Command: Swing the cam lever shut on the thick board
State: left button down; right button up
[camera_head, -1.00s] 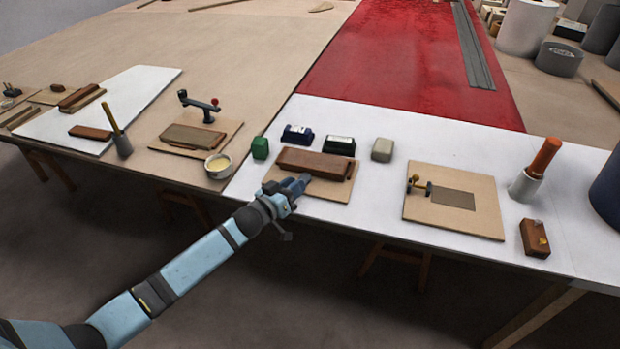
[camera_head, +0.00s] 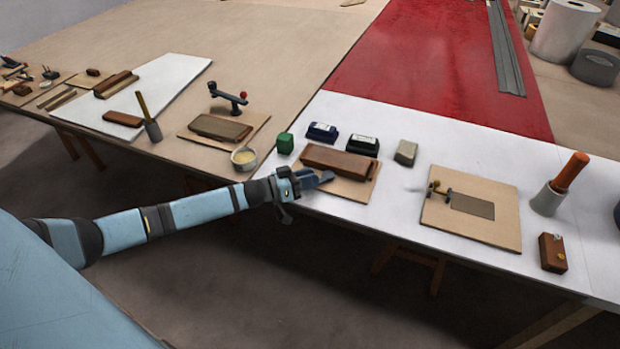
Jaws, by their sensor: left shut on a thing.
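A thick brown board (camera_head: 340,160) lies on a tan base (camera_head: 355,191) near the front edge of the white table section. My left gripper (camera_head: 326,178) is at the near side of this board, over the base's front left part. It is shut on a small dark grey piece, seemingly the cam lever, mostly hidden by the fingers. I cannot see the lever's pivot or whether it touches the board. My right gripper is not in view.
A clamp with a red knob (camera_head: 243,95) stands behind another board (camera_head: 220,127) on the left. A yellow-knobbed lever (camera_head: 434,187) stands beside a thin grey sheet (camera_head: 473,206) on the right. A green block (camera_head: 285,143) and a bowl (camera_head: 244,159) are close by.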

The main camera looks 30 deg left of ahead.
pick_arm(q)
jog(key=c, duration=0.9)
grip_release()
jog(key=v, duration=1.3)
jog(key=shift+s+a+p, duration=0.25)
jog(key=shift+s+p, duration=0.05)
jog(key=shift+p, duration=0.05)
